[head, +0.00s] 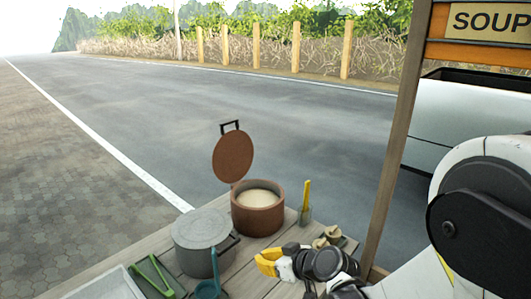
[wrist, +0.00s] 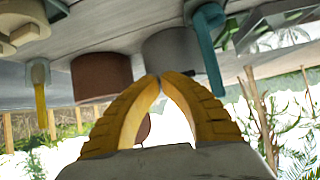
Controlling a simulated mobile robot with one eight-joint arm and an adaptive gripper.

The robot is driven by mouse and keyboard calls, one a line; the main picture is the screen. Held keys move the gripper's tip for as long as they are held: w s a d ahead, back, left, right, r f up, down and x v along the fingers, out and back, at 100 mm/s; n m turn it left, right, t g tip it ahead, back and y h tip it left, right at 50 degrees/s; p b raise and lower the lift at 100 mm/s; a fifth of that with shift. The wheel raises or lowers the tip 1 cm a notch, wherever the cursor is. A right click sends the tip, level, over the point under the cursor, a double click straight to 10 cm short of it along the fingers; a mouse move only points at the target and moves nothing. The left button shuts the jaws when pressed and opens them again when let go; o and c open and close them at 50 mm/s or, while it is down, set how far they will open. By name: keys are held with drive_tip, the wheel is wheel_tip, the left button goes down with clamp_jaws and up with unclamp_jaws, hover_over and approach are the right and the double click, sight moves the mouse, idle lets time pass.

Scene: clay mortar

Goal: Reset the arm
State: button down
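My gripper (head: 268,262) is low in the head view, above the front of the wooden table (head: 250,287). In the wrist view, which looks upside down, its two yellow fingers (wrist: 160,76) meet at the tips with nothing between them. The gripper appears apart from the things around it. A brown clay pot (head: 258,220) with pale contents stands behind it, its round lid (head: 232,157) raised upright. A lidded grey pot (head: 201,262) stands to the left. Both the brown pot (wrist: 100,78) and the grey pot (wrist: 172,52) show in the wrist view.
A teal ladle (head: 207,289), green tongs (head: 153,277) on a dark board and a pale tray (head: 105,288) lie at front left. A yellow-handled tool (head: 306,197) stands in a small cup right of the brown pot. A wooden post (head: 397,140) rises at right.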

drive_tip(key=s+d+r+m+h, duration=0.4)
drive_tip(key=s+d+r, duration=0.1)
drive_tip(key=s+d, duration=0.5)
drive_tip(key=s+d+r+m+g+h, duration=0.1)
drive_tip(key=s+d+r+m+h, duration=0.3)
drive_tip(key=s+d, duration=0.6)
drive_tip(key=shift+s+d+r, duration=0.15)
drive_tip(key=shift+d+r, duration=0.05)
drive_tip(key=shift+r, duration=0.2)
